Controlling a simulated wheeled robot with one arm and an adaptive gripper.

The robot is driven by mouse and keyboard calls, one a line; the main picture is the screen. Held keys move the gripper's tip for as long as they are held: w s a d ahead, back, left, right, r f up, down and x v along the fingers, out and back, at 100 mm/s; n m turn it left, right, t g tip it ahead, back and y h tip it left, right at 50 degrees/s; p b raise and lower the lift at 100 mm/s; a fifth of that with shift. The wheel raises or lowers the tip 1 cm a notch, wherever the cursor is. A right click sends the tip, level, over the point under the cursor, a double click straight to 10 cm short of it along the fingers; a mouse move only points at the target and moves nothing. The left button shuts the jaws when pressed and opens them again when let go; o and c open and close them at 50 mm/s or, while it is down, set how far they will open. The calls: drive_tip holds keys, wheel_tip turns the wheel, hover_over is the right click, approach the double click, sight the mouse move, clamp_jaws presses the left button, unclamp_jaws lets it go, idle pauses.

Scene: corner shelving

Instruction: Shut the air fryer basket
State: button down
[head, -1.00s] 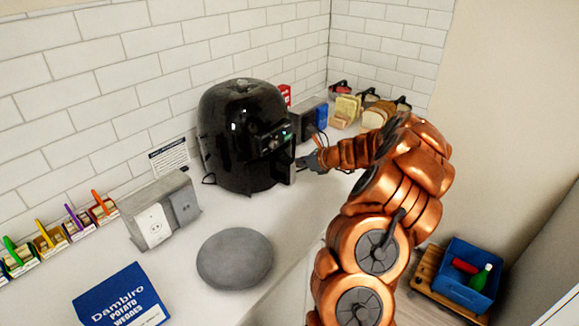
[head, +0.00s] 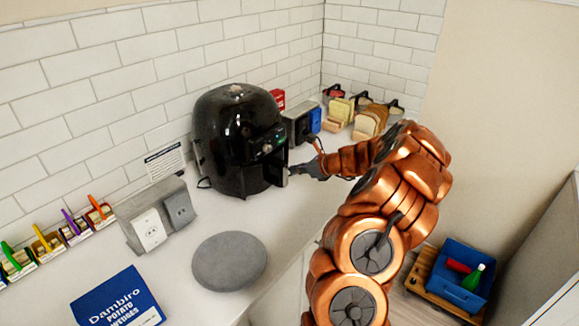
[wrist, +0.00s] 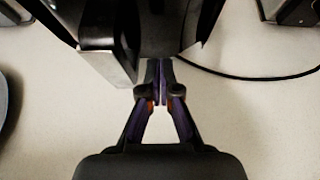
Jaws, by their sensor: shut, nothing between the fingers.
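The black air fryer (head: 228,135) stands upright on the counter against the tiled wall. Its basket handle (head: 281,173) is on the front right side, close to the body; I cannot tell whether a gap is left around the basket. In the wrist view the handle (wrist: 107,50) is a grey-fronted block at upper left. My gripper (head: 291,171) is at the front of the fryer, beside the handle. In the wrist view my gripper (wrist: 159,70) has its fingertips together, empty, against or just short of the dark front below the basket area; contact is unclear.
A grey round speaker-like disc (head: 229,262), a grey socket box (head: 158,215) and a blue potato wedges box (head: 118,299) are on the counter. Bread slices (head: 371,121) stand at the back corner. A black cord (wrist: 250,75) lies right of my fingers.

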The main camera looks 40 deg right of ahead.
drive_tip(key=b+v, duration=0.3)
drive_tip(key=v, duration=0.7)
drive_tip(key=shift+s+d, duration=0.2)
drive_tip(key=shift+s, duration=0.05)
